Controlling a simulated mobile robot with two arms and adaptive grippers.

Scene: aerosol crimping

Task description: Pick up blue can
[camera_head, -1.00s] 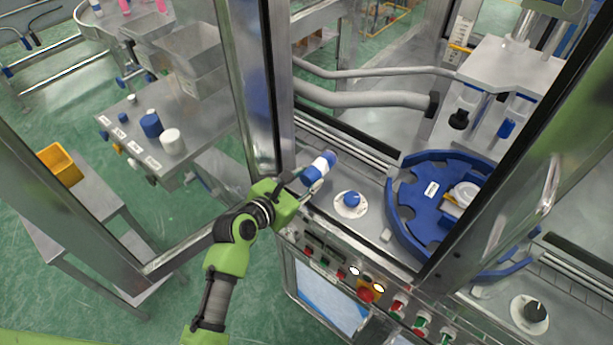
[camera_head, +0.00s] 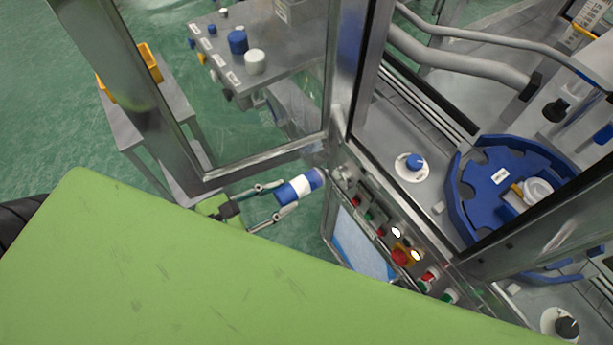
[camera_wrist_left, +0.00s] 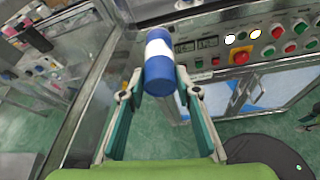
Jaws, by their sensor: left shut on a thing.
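The blue can (camera_head: 289,191) has a white band around its middle. My left gripper (camera_head: 274,202) is shut on it and holds it in the air in front of the machine's control panel. The can lies tilted in the head view. In the left wrist view the can (camera_wrist_left: 159,66) sits between the two fingertips of the left gripper (camera_wrist_left: 158,90). A large green link of my arm hides much of the lower head view.
The control panel (camera_head: 385,228) with several buttons is close to the can. A metal door frame (camera_head: 265,158) stands just behind it. A blue rotary table (camera_head: 478,190) sits inside the machine.

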